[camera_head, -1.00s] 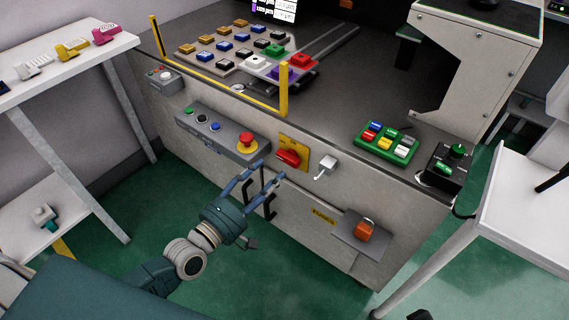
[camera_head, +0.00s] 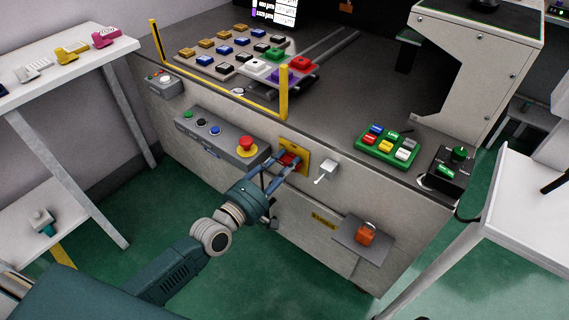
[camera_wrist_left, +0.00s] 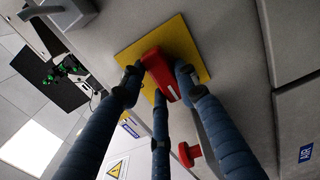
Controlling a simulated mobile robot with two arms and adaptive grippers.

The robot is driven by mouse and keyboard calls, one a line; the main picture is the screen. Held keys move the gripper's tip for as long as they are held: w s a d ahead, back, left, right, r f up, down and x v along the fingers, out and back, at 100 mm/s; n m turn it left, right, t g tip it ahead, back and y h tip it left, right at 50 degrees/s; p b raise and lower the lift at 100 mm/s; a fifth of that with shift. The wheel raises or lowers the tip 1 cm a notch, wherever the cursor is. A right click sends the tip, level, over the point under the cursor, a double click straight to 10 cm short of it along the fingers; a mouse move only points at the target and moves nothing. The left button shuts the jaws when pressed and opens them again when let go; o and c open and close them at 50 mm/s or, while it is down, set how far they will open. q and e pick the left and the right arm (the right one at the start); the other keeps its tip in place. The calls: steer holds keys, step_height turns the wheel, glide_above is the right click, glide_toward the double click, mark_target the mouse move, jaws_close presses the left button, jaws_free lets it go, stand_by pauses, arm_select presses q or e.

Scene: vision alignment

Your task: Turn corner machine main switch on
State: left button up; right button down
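The main switch is a red rotary handle on a yellow plate (camera_head: 302,151) on the front panel of the grey machine (camera_head: 330,200). In the left wrist view the red handle (camera_wrist_left: 160,74) sits in front of the yellow plate (camera_wrist_left: 178,40), tilted in the picture. My left gripper (camera_head: 286,163) is at the switch, its fingers partly covering the handle. In the left wrist view its fingers (camera_wrist_left: 158,80) are apart, with the handle between them; I cannot tell whether they touch it. My right gripper is not in view.
A red emergency button (camera_head: 246,144) on a grey box sits left of the switch. A small white lever box (camera_head: 328,170) is close on its right. An orange-red switch (camera_head: 365,234) is lower right. White tables (camera_head: 70,60) stand left and right.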

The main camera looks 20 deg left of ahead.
arm_select(q)
steer(key=shift+c, duration=0.9)
